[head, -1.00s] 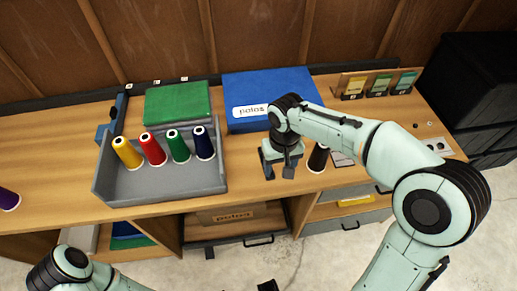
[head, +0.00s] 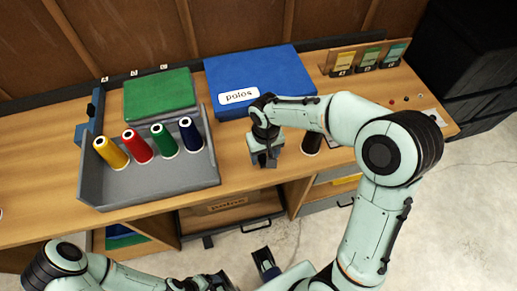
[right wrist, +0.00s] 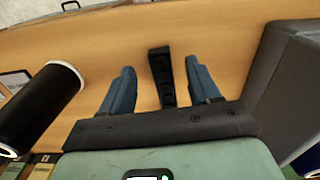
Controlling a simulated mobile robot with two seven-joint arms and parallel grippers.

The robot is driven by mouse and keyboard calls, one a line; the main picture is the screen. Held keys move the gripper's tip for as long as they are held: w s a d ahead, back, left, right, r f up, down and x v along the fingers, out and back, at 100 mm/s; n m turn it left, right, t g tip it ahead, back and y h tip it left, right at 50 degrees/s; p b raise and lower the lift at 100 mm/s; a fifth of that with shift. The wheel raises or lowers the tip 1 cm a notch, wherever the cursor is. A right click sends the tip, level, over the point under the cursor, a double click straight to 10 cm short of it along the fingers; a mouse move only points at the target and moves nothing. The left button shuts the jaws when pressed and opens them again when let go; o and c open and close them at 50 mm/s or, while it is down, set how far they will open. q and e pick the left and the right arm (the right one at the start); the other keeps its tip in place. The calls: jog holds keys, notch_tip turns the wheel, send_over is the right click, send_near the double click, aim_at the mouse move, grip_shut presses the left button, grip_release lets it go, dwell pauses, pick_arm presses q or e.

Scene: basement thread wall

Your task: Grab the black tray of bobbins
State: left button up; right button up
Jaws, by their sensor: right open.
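A narrow black tray (right wrist: 163,78) with several dark round wells or bobbins in a row lies on the wooden bench in the right wrist view. My right gripper (right wrist: 160,68) is open, with one blue finger on each side of the tray. Both fingers look apart from it. In the head view my right gripper (head: 264,160) points down at the bench and hides the tray. My left gripper (head: 245,272) is at the bottom edge in front of the bench, partly cut off, and its opening is unclear.
A black thread spool (head: 311,143) stands close right of my right gripper. A grey tray (head: 150,187) with yellow, red, green and navy spools stands to the left. A green box (head: 158,92) and a blue box (head: 262,80) sit behind. Small cards (head: 367,60) stand at the back right.

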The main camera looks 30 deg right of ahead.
aim_at(265, 160)
notch_tip(265, 160, down, 4)
jog(key=shift+f, duration=0.1)
jog(key=c, duration=1.1)
